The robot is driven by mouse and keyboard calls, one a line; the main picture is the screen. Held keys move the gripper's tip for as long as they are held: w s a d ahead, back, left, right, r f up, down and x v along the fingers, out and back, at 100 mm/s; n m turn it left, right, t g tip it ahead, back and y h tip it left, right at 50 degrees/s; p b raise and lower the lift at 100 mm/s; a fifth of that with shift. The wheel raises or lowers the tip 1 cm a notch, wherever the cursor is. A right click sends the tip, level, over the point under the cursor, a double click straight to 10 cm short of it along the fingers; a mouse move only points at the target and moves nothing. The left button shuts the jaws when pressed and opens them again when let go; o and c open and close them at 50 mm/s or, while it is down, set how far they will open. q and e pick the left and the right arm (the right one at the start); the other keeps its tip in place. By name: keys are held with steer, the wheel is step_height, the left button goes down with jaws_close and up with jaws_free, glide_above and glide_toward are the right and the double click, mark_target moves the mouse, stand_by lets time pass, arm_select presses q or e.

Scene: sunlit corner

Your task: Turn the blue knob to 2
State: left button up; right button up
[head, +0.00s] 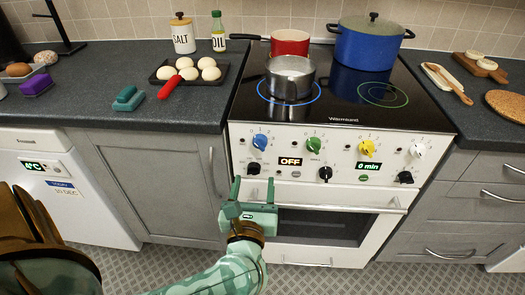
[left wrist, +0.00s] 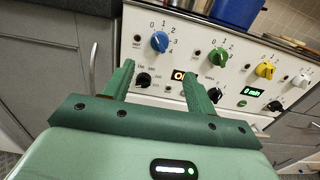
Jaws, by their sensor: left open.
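The blue knob (head: 260,142) is at the upper left of the white stove's front panel (head: 290,172), with numbers around it. My right gripper is out of view.
Green (head: 314,144), yellow (head: 367,148) and white (head: 417,150) knobs continue the row, with black knobs and displays below. The oven handle (head: 340,209) runs across under the panel. A steel pot (head: 290,80), a red pan (head: 290,43) and a blue pot (head: 368,45) stand on the hob.

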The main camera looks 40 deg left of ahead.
mark_target(259, 147)
arm_select(q)
steer(key=b+x, duration=0.2)
steer(key=x, duration=0.9)
steer(key=shift+w+a+f, duration=0.1)
steer(key=shift+w+f, duration=0.1)
steer(key=shift+w, duration=0.1)
steer(key=shift+w+a+r+b, duration=0.1)
steer(key=shift+w+a+b, duration=0.25)
steer(key=shift+w, duration=0.15)
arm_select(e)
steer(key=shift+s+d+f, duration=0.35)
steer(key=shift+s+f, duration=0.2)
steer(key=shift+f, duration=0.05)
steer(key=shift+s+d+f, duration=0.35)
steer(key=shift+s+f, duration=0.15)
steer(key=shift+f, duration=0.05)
arm_select(q)
steer(key=c, duration=1)
